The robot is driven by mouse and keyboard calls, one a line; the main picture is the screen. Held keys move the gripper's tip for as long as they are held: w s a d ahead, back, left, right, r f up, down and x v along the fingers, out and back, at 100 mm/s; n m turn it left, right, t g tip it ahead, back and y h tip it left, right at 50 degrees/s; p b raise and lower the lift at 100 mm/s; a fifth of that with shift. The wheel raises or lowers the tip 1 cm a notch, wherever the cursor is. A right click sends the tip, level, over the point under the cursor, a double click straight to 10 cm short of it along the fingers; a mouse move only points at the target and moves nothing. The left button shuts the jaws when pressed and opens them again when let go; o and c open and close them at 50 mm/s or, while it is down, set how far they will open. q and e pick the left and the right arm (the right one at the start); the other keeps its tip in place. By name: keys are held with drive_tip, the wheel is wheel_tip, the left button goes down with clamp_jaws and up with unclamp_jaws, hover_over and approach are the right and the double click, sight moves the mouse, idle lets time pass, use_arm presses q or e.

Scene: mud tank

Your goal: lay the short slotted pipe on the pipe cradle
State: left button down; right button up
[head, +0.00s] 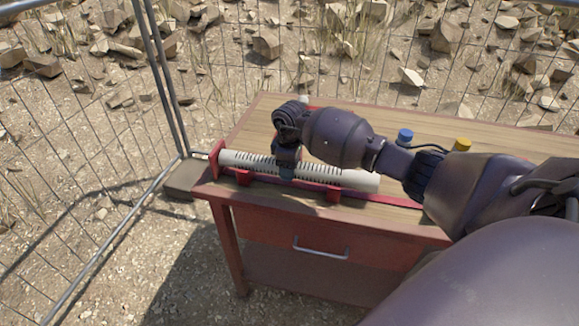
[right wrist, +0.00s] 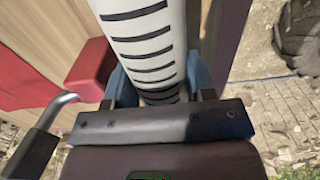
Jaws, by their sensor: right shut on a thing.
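The short slotted pipe (head: 345,178) is white-grey with dark slots and lies lengthwise along the front of the workbench. It is over or in the red pipe cradle (head: 216,160), whose end plate stands at the pipe's left end. I cannot tell whether the pipe rests on the supports. My right gripper (head: 286,168) comes from above and is shut around the slotted part. In the right wrist view the pipe (right wrist: 143,40) runs between the blue fingers of this gripper (right wrist: 160,88). A red cradle block (right wrist: 91,68) shows beside it. My left gripper is not in view.
The wooden workbench (head: 255,125) has a red drawer (head: 270,232) with a metal handle below. A blue-capped thing (head: 405,135) and a yellow-capped one (head: 462,145) stand behind my right arm. Wire fencing (head: 150,75) stands to the left and behind.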

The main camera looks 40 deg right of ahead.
drive_tip(key=o, duration=1.2)
wheel_tip(320, 180, up, 11)
drive_tip(key=shift+p, duration=0.8)
